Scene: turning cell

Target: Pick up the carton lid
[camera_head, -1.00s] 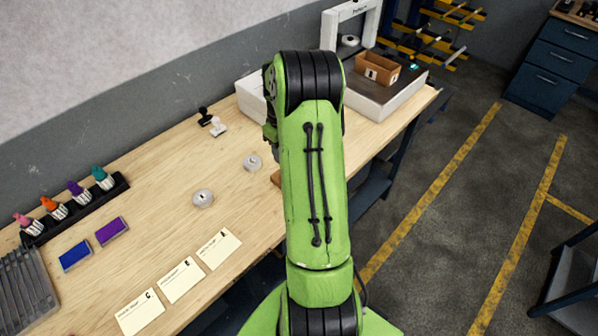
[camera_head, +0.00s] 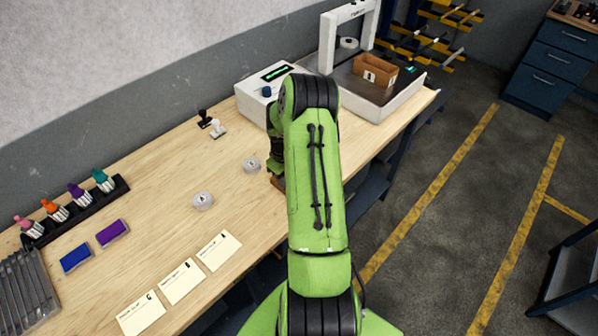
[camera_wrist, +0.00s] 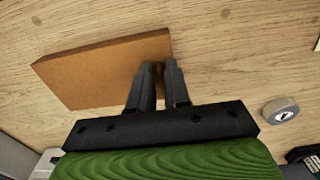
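The carton lid is a flat brown rectangular piece (camera_wrist: 90,75) on the wooden bench in the wrist view. In the head view only a small brown part of it (camera_head: 276,183) shows beside my arm. My gripper (camera_wrist: 160,66) is at the lid's right end in the wrist view. One finger overlaps the lid's face and the other is just past its right edge. A narrow gap with brown in it lies between the fingers. I cannot tell whether they press on the lid. My arm hides the gripper's fingers in the head view.
Grey round weights (camera_head: 203,200) (camera_head: 251,165) lie on the bench, left of my arm. A white device with a display (camera_head: 262,90) and a grey platform with a brown box (camera_head: 376,72) stand behind. Cards (camera_head: 181,281), ink pads and bottles are at left.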

